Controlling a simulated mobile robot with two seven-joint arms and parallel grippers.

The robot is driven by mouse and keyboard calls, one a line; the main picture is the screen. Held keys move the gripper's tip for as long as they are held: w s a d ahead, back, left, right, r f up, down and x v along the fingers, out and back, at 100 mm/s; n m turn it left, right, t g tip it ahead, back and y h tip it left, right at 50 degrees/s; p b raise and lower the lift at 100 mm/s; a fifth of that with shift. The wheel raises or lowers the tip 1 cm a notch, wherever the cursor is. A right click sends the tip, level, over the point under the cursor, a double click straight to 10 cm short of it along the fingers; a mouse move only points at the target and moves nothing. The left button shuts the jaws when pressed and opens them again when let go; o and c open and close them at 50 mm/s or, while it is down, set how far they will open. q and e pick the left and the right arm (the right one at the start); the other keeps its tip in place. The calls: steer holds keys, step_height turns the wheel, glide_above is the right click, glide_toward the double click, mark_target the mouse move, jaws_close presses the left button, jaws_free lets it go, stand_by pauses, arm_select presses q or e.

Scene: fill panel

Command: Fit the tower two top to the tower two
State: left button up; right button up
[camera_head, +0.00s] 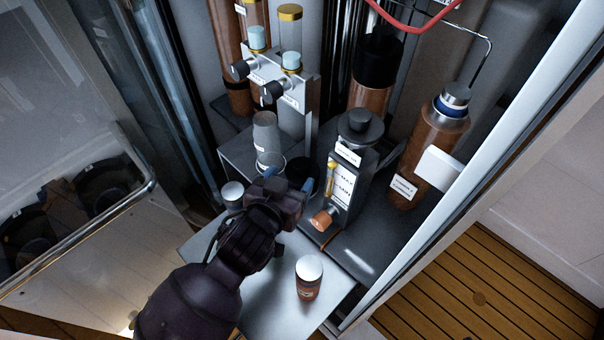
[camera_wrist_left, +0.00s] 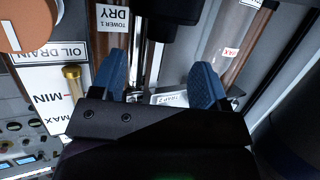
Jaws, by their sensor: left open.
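My left gripper (camera_head: 289,179) reaches in from the lower left over the front shelf. Its two blue fingertips are apart, with nothing held between them; the wrist view also shows them open (camera_wrist_left: 168,80). A dark round piece (camera_head: 298,168) stands just beyond the fingertips, partly hidden by them; I cannot tell whether it is the tower two top. In the wrist view a black part (camera_wrist_left: 172,18) lies beyond the fingers, beside a label reading "TOWER 1 DRY" (camera_wrist_left: 115,18). Which brown cylinder is tower two is not readable. My right gripper is not in view.
A grey oil drain unit (camera_head: 352,170) stands close right of the gripper. A brown labelled cylinder (camera_head: 425,150) stands further right. A grey cup (camera_head: 266,135) stands behind, and a small white-topped canister (camera_head: 308,280) in front on the shelf (camera_head: 262,300). A cabinet edge (camera_head: 480,160) bounds the right.

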mark_target(301, 166)
arm_select(q)
steer(key=shift+f+b+x, duration=0.15)
steer(key=shift+b+x, duration=0.35)
steer(key=shift+x, duration=0.6)
steer(key=shift+f+b+x, duration=0.1)
steer(key=shift+b+x, duration=0.4)
steer(key=shift+x, duration=0.55)
steer(key=shift+w+d, duration=0.1)
steer(key=shift+w, duration=0.35)
steer(key=c, duration=1.1)
steer(key=shift+r, duration=0.1)
steer(key=shift+c, duration=0.8)
steer(key=shift+r, duration=0.15)
